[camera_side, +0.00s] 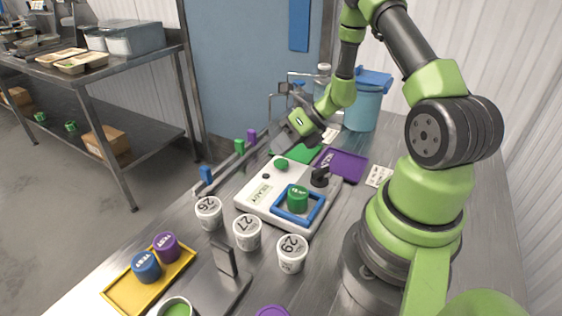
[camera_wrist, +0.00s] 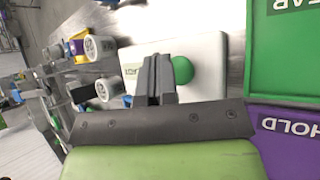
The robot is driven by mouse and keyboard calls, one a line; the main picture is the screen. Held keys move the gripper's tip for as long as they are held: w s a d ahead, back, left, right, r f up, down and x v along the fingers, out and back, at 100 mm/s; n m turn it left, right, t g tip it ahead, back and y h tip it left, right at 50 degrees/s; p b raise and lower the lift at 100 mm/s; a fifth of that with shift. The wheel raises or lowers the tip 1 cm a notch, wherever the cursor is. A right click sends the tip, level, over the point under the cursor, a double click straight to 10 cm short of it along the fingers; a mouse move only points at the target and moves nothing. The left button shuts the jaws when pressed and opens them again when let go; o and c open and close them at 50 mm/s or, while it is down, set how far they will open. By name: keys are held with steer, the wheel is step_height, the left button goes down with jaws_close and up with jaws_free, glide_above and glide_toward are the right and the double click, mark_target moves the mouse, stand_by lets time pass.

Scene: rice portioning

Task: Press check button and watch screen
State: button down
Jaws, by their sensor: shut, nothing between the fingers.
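A white check device (camera_side: 252,206) stands on the steel table in the side view. Its green round button (camera_side: 281,164) is at the far left end, and a small screen (camera_side: 263,192) shows short dark text that looks like "READY". A green cylinder (camera_side: 298,198) stands inside the device's blue square frame (camera_side: 312,214). My gripper is shut and empty; in the wrist view its fingers (camera_wrist: 158,62) lie just left of the green button (camera_wrist: 182,70), overlapping its edge in the picture. I cannot tell whether they touch it. The screen (camera_wrist: 133,72) shows left of the fingers.
White numbered cups (camera_side: 247,233) stand in front of the device. A yellow tray (camera_side: 122,293) holds blue and purple cylinders at the front left. A green tray (camera_wrist: 285,50) and a purple "HOLD" tray (camera_side: 345,163) lie behind the device. A metal rail runs along the table's left edge.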

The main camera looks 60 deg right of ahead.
mark_target(282, 160)
steer(key=shift+f, duration=0.1)
steer(key=shift+f, duration=0.3)
steer(key=shift+f, duration=0.5)
stand_by(0.6)
stand_by(0.3)
steer(key=shift+r, duration=0.95)
steer(key=shift+r, duration=2.5)
